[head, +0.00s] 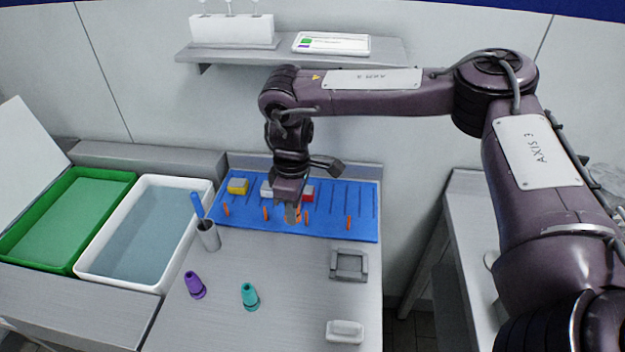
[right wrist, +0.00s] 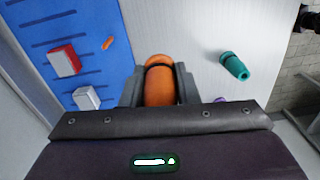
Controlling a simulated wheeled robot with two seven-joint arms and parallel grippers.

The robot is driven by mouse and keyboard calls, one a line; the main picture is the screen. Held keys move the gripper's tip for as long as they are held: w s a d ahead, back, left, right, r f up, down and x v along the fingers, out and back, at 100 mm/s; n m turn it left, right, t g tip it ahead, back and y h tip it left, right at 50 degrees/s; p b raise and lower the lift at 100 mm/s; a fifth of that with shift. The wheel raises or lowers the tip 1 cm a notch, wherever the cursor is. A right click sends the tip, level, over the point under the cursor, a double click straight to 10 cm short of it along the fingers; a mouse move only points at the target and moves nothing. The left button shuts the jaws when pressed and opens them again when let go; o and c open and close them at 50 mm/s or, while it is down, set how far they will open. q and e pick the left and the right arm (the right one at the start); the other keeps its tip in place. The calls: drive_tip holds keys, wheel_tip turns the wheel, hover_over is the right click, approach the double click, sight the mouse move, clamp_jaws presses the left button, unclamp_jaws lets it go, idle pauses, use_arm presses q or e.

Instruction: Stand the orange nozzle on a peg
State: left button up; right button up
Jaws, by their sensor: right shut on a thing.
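My right gripper (head: 291,208) is over the front part of a blue rack (head: 335,230). In the right wrist view the gripper (right wrist: 160,92) is shut on the orange nozzle (right wrist: 159,82), a rounded orange piece with a dark ring. In the head view the nozzle is mostly hidden by the fingers. Several small orange pegs stand along the rack's front, such as one at the left (head: 227,210) and one at the right (head: 348,222). One peg (right wrist: 107,43) shows in the wrist view, apart from the nozzle. My left gripper is not in view.
The rack also holds a yellow-grey block (head: 238,186) and a red-white block (head: 308,192). A purple nozzle (head: 195,285), a teal nozzle (head: 250,297), a grey cup (head: 209,237) and a grey holder (head: 348,265) stand on the bench. White (head: 163,285) and green (head: 70,262) trays are left.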

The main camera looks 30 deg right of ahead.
drive_tip(key=w+d+n, duration=0.2)
drive_tip(key=n, duration=0.2)
drive_tip(key=w+d+f+n+p, duration=0.1)
drive_tip(key=w+d+n, duration=0.1)
drive_tip(key=n, duration=0.2)
drive_tip(key=w+d+f+n+p, duration=0.1)
drive_tip(key=w+d+n, duration=0.1)
drive_tip(key=n, duration=0.2)
drive_tip(key=shift+d+f+n, duration=0.1)
drive_tip(key=shift+f+n, duration=0.1)
drive_tip(key=shift+n, duration=0.1)
drive_tip(key=shift+f, duration=0.25)
wheel_tip(320, 180, down, 3)
drive_tip(key=b, duration=0.3)
drive_tip(key=shift+f+b, duration=0.2)
drive_tip(key=shift+b, duration=0.1)
drive_tip(key=shift+s, duration=0.1)
